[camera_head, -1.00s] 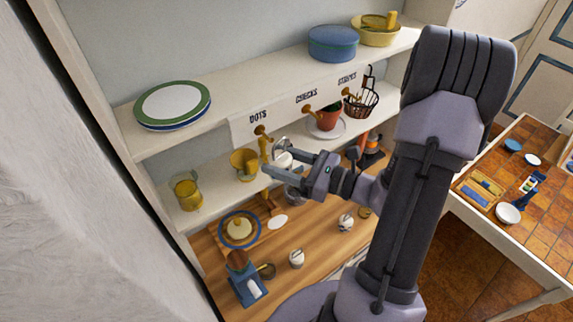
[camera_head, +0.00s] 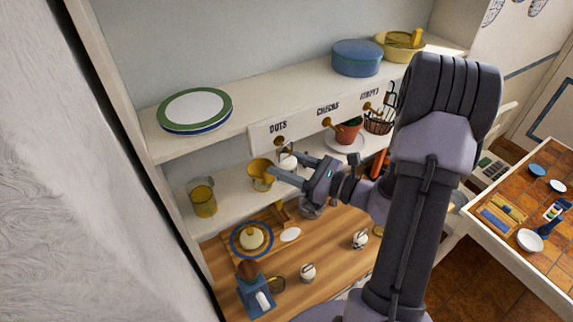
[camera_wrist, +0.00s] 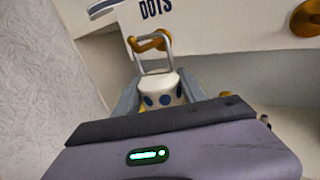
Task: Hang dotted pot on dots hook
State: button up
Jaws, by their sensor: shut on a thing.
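The dotted pot (camera_wrist: 160,95) is white with dark blue dots and has a thin metal loop handle standing up. My gripper (camera_wrist: 162,96) is shut on its body, a finger on each side. It also shows in the head view (camera_head: 287,160), partly hidden by my gripper. The brass dots hook (camera_wrist: 148,43) is under the DOTS label. In the wrist view the handle's loop overlaps the hook; whether the hook bears it, I cannot tell. The hook also shows in the head view (camera_head: 281,141), just above the pot.
The brass checks hook (camera_head: 328,122) and stripes hook (camera_head: 369,106) are to the right, with a terracotta pot (camera_head: 348,134) and a dark wire basket (camera_head: 379,122) near them. A yellow mug (camera_head: 261,174) stands close left of my gripper. Plates (camera_head: 194,110) lie on the shelf above.

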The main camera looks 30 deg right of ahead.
dwell(0.4)
jog(key=o, duration=1.6)
jog(key=shift+s, duration=0.1)
